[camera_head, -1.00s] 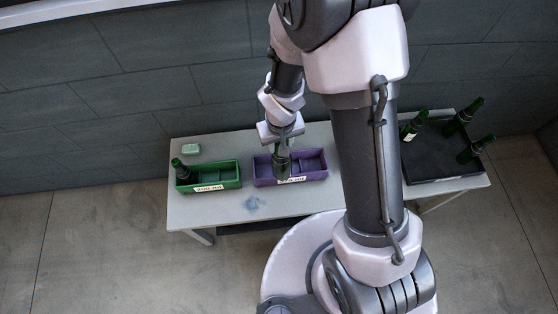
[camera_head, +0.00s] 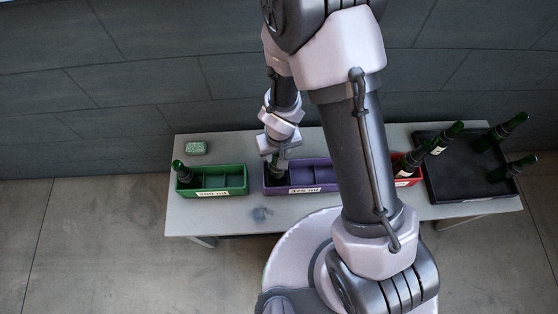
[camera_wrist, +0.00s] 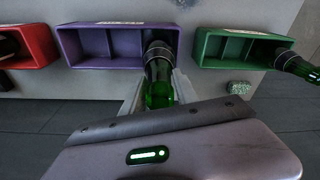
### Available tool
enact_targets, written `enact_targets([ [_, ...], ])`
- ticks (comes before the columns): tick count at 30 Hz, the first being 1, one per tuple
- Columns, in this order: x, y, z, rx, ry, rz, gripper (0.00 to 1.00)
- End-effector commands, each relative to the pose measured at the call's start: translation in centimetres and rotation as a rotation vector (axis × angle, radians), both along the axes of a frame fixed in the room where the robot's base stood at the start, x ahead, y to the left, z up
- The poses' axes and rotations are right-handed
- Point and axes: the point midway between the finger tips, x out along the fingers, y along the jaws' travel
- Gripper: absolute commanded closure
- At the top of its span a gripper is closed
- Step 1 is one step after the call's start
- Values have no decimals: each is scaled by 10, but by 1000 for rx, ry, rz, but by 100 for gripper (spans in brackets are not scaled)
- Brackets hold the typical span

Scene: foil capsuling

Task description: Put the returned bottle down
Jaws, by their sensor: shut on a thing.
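My gripper (camera_wrist: 153,92) is shut on a dark green bottle (camera_wrist: 159,86), gripped between its two fingers in the wrist view. The bottle also shows below my gripper in the head view (camera_head: 277,166). Its far end reaches into an end compartment of the purple crate (camera_wrist: 101,65), the one nearest the green crate. In the head view this is the left end of the purple crate (camera_head: 313,188). Whether the bottle touches the crate floor cannot be told.
A green crate (camera_head: 221,192) with one bottle (camera_head: 181,170) stands left. A red crate (camera_head: 416,160), partly hidden by my arm, stands right with a bottle. A black tray (camera_head: 459,188) holds bottles at the far right. A green block (camera_head: 196,148) lies at the back left.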

Motion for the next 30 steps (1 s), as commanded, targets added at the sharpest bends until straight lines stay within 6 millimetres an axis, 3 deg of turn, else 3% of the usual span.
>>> enact_targets([
  [1,0,0,-17,0,0,0,100],
  [3,0,0,-23,0,0,0,100],
  [14,0,0,-23,0,0,0,100],
  [15,0,0,-21,0,0,0,56],
  [17,0,0,-21,0,0,0,45],
  [26,0,0,-20,0,0,0,42],
  [30,-1,0,5,0,-1,0,42],
])
